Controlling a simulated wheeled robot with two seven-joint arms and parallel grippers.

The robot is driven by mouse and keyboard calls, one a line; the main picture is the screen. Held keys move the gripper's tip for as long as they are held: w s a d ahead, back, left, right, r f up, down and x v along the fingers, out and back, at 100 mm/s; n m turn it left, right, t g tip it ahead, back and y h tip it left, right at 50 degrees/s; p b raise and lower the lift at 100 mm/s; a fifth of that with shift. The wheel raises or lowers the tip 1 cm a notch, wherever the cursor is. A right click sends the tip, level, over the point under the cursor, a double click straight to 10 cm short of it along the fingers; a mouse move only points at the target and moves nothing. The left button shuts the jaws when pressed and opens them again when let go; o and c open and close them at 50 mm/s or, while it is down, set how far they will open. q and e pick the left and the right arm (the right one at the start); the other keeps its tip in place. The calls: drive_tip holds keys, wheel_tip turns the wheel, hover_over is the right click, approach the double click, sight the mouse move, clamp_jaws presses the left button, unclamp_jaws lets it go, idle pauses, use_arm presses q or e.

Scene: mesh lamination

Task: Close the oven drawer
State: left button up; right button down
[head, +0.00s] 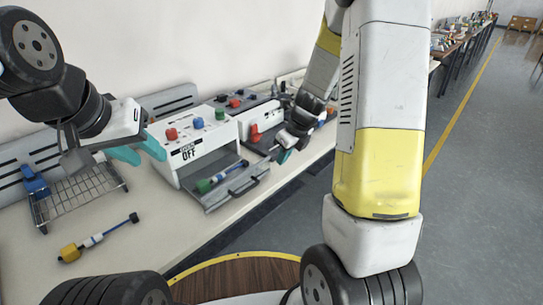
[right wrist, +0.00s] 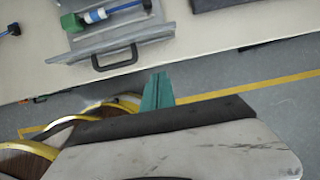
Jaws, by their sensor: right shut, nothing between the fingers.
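The oven (head: 205,148) is a white box with red, blue and green buttons on top and a display reading OFF. Its grey drawer (head: 215,200) is pulled out, with a handle (head: 243,187) on its front. A green, white and blue tool (head: 218,178) lies in the drawer. In the right wrist view, the drawer (right wrist: 125,42) and its handle (right wrist: 115,58) show beyond my fingers. My right gripper (head: 284,156) is shut and empty, in front of the handle and apart from it; its teal fingers show (right wrist: 158,92). My left gripper (head: 142,150) is open and empty beside the oven's left side.
A wire basket (head: 80,194) with a blue item (head: 35,184) stands at the left. A yellow and blue tool (head: 95,240) lies on the white table (head: 150,245). A second device (head: 262,122) stands right of the oven. Open floor lies past the table's front edge.

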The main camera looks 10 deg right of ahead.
drive_tip(key=x, duration=0.3)
drive_tip(key=w+a+x, duration=0.1)
drive_tip(key=x, duration=0.3)
drive_tip(key=r+x, duration=0.1)
drive_tip(key=x, duration=0.2)
drive_tip(key=shift+w+a+f, duration=0.3)
drive_tip(key=shift+w+a, duration=0.05)
drive_tip(key=shift+w, duration=0.1)
drive_tip(key=shift+w+a, duration=0.35)
drive_tip(key=shift+w, duration=0.2)
